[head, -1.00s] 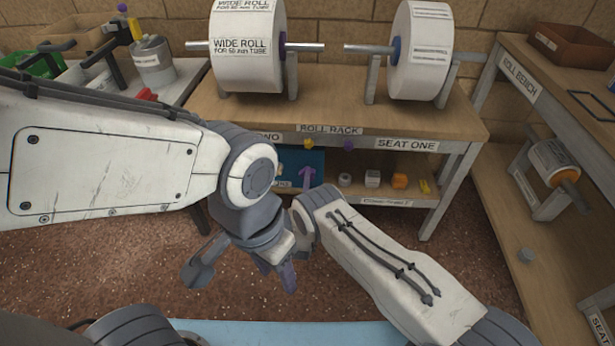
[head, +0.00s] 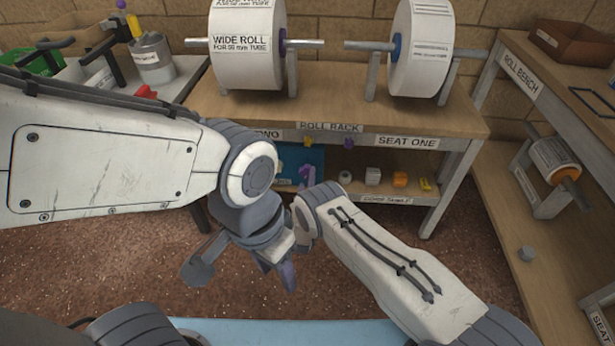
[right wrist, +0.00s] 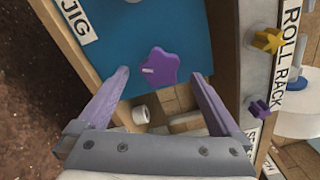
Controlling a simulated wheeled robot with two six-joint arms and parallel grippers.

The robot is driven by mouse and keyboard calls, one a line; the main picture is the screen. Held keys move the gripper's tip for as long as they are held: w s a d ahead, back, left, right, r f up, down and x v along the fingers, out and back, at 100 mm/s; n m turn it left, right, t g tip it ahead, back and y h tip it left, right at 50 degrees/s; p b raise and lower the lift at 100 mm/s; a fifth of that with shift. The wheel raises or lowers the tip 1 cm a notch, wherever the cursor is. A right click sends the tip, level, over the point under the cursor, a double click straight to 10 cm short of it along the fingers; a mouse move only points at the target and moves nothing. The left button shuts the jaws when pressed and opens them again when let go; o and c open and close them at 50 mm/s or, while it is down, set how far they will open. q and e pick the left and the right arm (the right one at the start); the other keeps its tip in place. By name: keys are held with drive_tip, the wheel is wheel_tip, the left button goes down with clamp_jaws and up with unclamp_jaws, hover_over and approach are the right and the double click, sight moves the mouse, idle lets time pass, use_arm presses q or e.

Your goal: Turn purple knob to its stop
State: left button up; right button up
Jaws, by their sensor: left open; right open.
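A purple lobed knob with a white mark (right wrist: 158,65) shows on a blue panel (right wrist: 190,25) in the right wrist view. It lies between and just beyond the fingertips of my open right gripper (right wrist: 158,77), with a gap on each side; I cannot tell how far beyond. In the head view the purple right gripper (head: 306,174) is in front of the blue panel (head: 315,158), and that knob is hidden. A smaller purple knob (head: 349,143) is on the roll rack's front rail, also visible in the right wrist view (right wrist: 258,108). My left gripper (head: 243,274) is open and empty above the floor.
A yellow knob (head: 309,141) is on the rail beside the small purple one. Small white and orange pieces (head: 399,179) sit on the shelf below. Two paper rolls (head: 248,45) stand on the rack. The roll bench (head: 520,170) is at right.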

drive_tip(key=shift+w+d+b, duration=0.15)
drive_tip(key=shift+w+b, duration=0.8)
drive_tip(key=shift+w, duration=0.45)
drive_tip(key=c, duration=1.4)
drive_tip(key=shift+o, duration=0.2)
drive_tip(key=n, duration=0.3)
drive_tip(key=shift+b, duration=0.35)
drive_tip(key=shift+n, duration=0.7)
drive_tip(key=o, duration=1.4)
drive_tip(key=shift+c, duration=0.2)
